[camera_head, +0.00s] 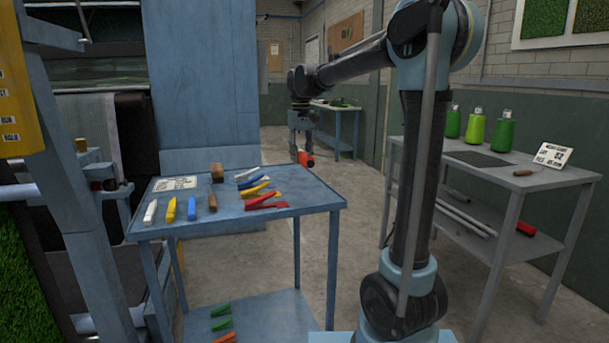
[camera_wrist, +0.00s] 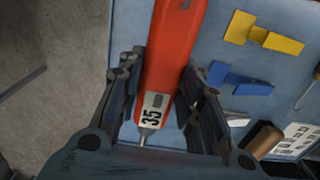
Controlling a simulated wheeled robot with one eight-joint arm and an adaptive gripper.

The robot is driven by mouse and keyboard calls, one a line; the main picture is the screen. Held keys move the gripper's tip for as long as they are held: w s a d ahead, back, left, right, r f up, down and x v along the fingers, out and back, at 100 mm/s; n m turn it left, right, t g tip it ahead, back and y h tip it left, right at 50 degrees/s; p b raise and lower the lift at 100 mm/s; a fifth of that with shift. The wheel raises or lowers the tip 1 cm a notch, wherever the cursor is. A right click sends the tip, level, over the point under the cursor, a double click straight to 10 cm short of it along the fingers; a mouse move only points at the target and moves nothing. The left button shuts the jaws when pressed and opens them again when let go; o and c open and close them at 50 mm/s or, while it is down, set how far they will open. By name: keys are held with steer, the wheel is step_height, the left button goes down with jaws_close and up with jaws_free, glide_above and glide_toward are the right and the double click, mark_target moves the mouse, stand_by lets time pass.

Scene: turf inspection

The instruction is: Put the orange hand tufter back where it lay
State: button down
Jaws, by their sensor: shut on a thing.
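The orange hand tufter (camera_wrist: 172,50) is held between the two dark fingers of my gripper (camera_wrist: 162,78) in the wrist view. It has a white label reading 35 and a metal tip pointing toward the wrist. In the head view the tufter (camera_head: 306,159) shows as a small orange piece below my gripper (camera_head: 303,140). It appears above and behind the right part of the blue table (camera_head: 318,200). In the wrist view the blue tabletop lies beneath it, with the table edge at left. I cannot tell the exact height.
The tabletop holds a white, a yellow, a blue and a brown-handled tool, a wooden block (camera_head: 217,172), a card (camera_head: 175,184), and yellow (camera_head: 254,189) and red (camera_head: 266,202) tools. A grey table (camera_head: 520,181) with green cones stands right. Concrete floor lies between.

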mark_target(302, 184)
steer(key=shift+f, duration=4.15)
steer(key=shift+f, duration=0.1)
steer(key=c, duration=1.1)
jaws_free()
